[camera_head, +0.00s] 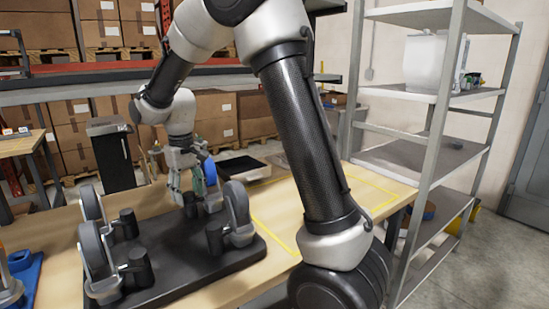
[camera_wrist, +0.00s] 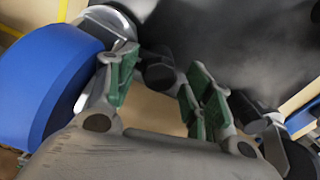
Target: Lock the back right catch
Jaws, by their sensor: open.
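A dark baseplate (camera_head: 190,262) on the wooden table carries several upright wheel-like units, each with a short black post or knob beside it. At its back right, a unit with a blue disc (camera_head: 208,170) is partly hidden by my gripper (camera_head: 195,184). A black knob (camera_head: 190,204) stands just below the gripper there; I cannot tell whether they touch. In the wrist view my gripper (camera_wrist: 163,95) has its green-padded fingers apart, with a dark knob (camera_wrist: 159,75) showing between and beyond them. The blue disc (camera_wrist: 52,75) fills the left side. The catch's state is unclear.
Grey-wheeled units (camera_head: 239,210) and (camera_head: 93,212) stand close by on the plate. A blue part (camera_head: 22,268) lies at the table's left. Yellow tape (camera_head: 270,236) marks bare tabletop on the right. A metal shelf rack (camera_head: 434,140) stands beyond.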

